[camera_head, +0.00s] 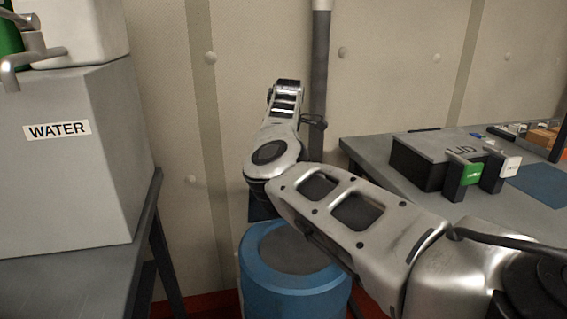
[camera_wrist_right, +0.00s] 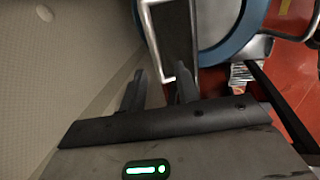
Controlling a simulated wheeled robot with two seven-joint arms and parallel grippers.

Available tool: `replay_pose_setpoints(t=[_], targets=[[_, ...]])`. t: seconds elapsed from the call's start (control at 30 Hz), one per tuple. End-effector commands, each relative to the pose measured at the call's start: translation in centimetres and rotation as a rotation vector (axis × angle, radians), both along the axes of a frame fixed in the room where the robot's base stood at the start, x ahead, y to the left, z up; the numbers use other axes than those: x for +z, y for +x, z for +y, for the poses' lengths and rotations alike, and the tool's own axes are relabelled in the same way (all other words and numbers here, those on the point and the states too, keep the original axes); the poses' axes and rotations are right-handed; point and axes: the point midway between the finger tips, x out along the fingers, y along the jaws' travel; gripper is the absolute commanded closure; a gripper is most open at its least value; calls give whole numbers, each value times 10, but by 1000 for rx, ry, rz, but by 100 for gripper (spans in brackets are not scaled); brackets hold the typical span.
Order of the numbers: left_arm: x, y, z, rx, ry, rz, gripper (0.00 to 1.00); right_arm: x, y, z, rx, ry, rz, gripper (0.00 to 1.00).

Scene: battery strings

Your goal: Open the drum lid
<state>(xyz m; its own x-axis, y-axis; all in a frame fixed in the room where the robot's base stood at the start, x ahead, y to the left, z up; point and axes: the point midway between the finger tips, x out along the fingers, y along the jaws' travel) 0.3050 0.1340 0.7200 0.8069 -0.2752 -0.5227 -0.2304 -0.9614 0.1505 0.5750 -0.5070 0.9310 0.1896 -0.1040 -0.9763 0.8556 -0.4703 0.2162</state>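The blue drum (camera_head: 258,290) stands on the floor at the bottom middle of the head view, with a grey round top inside its blue rim. My right arm covers part of it. A dark blue piece (camera_head: 261,207) shows behind the drum, mostly hidden. In the right wrist view the drum's blue rim (camera_wrist_right: 238,38) is at the upper right. My right gripper (camera_wrist_right: 160,90) has its fingers apart beside a dark upright panel with a pale edge (camera_wrist_right: 176,35). I cannot tell whether that panel is part of the lid or whether it is touched. My left gripper is not in view.
A grey tank (camera_head: 60,170) labelled WATER stands on a table at left. At right a table (camera_head: 500,215) bears a grey box marked LID (camera_head: 425,160). A vertical pipe (camera_head: 319,90) runs up the wall behind the arm. Red floor (camera_wrist_right: 285,65) shows beside the drum.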

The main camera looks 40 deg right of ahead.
Motion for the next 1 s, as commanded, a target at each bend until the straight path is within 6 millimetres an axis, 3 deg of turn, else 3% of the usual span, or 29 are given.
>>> replay_pose_setpoints(t=[0.17, 0.6, 0.8, 1.0], targets=[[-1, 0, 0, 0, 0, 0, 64, 24, -4, 2, -2, 0, -6, 68], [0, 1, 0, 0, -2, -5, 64, 124, -23, 13, 0, 0, -4, 68], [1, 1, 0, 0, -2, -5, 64, 148, -28, 16, 0, 0, -2, 68], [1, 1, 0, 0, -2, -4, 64, 154, -30, 16, 0, -1, -2, 68]])
